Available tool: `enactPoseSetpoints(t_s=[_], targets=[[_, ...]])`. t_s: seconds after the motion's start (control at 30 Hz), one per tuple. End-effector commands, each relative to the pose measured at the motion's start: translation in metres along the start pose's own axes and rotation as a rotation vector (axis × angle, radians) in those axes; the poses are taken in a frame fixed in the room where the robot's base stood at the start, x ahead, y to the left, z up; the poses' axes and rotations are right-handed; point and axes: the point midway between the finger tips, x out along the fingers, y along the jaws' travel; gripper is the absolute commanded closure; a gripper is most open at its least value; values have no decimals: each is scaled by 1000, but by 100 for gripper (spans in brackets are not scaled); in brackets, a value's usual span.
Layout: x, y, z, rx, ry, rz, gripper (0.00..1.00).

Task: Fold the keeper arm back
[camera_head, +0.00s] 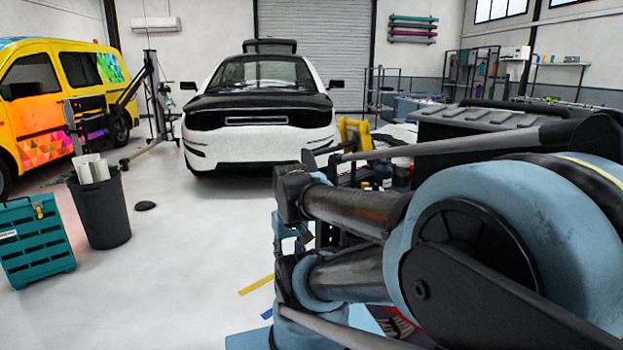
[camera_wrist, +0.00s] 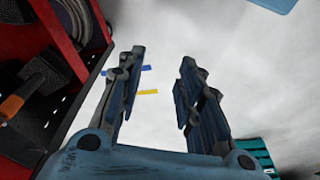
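My gripper (camera_wrist: 158,70) shows in the wrist view with its two blue and black fingers spread apart. It is open, with nothing between the fingers but pale floor further off. I cannot pick out the keeper arm for certain in either view. In the head view, a dark stand with a slanted arm (camera_head: 133,88) is beside the yellow van, but I cannot tell whether the keeper arm is part of it. My own blue and black arm hides much of the right side of the head view.
A teal crate (camera_head: 36,243) and a black bin (camera_head: 102,212) holding white rolls stand on the left. A white and black car (camera_head: 258,147) is at the back. A red cart (camera_wrist: 72,38) with black tools is close on the left in the wrist view.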

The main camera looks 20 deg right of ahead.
Motion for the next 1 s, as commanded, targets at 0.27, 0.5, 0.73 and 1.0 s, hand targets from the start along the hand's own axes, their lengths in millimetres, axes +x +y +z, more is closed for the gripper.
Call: enactPoseSetpoints(t_s=[0.27, 0.5, 0.73, 1.0], targets=[[0, 0, 0, 0, 0, 0, 67], [-9, 0, 1, 3, 26, 1, 53], [-52, 10, -87, 45, 205, 13, 53], [-126, 50, -212, 190, 363, 53, 53]])
